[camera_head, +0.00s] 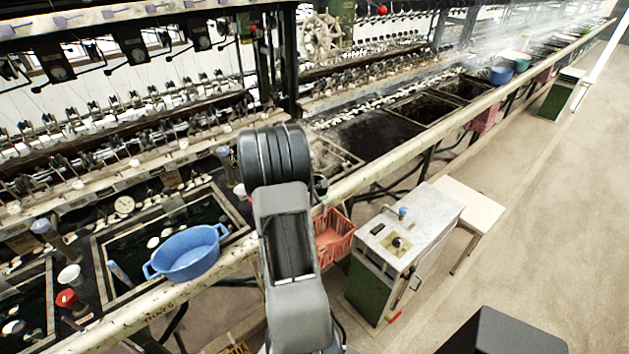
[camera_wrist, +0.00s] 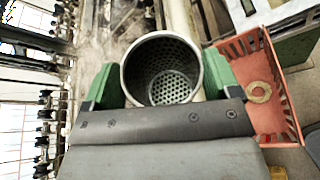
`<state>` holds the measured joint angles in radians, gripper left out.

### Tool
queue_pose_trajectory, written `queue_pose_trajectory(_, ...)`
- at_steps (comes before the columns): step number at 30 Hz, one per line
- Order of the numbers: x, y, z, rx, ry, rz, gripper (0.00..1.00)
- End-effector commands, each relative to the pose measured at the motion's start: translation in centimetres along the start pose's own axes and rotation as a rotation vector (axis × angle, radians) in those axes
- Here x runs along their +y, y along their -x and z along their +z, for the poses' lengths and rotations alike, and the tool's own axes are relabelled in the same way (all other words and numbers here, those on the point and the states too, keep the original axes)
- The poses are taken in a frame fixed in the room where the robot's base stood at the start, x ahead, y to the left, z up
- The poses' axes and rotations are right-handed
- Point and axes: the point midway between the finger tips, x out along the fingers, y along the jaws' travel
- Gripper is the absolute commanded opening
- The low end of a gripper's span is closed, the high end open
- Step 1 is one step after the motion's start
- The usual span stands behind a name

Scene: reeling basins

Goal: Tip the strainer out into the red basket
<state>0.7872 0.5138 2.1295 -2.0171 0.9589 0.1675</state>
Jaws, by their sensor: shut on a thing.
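The strainer (camera_wrist: 162,62) is a metal cup with a perforated wall and bottom. In the wrist view its open mouth faces the camera, and I see holes and no clear contents inside. My gripper (camera_wrist: 162,85) is shut on it, with a green finger on each side. The red basket (camera_wrist: 287,97) is right of the strainer in the wrist view, apart from it, with a tan ring-shaped thing (camera_wrist: 259,92) inside. In the head view the basket (camera_head: 346,240) sits just right of my arm, partly hidden by it. My arm hides the strainer and gripper there.
A blue basin (camera_head: 188,252) stands by the pale rail (camera_head: 165,301) at left, beside dark water basins (camera_head: 160,247). A green-and-white cabinet (camera_head: 408,240) and a white bench (camera_head: 467,207) stand right of the basket. The floor (camera_head: 540,220) at right is open.

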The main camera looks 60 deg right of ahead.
Motion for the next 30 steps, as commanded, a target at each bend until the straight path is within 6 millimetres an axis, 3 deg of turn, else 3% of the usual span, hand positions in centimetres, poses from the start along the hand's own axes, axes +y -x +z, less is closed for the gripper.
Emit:
queue_pose_trajectory(21, 0.6, 1.6, 3.8, -0.019, 0.470, -0.196, 0.41)
queue_pose_trajectory(30, 0.7, 1.9, 4.4, -0.021, 0.553, -0.230, 0.41)
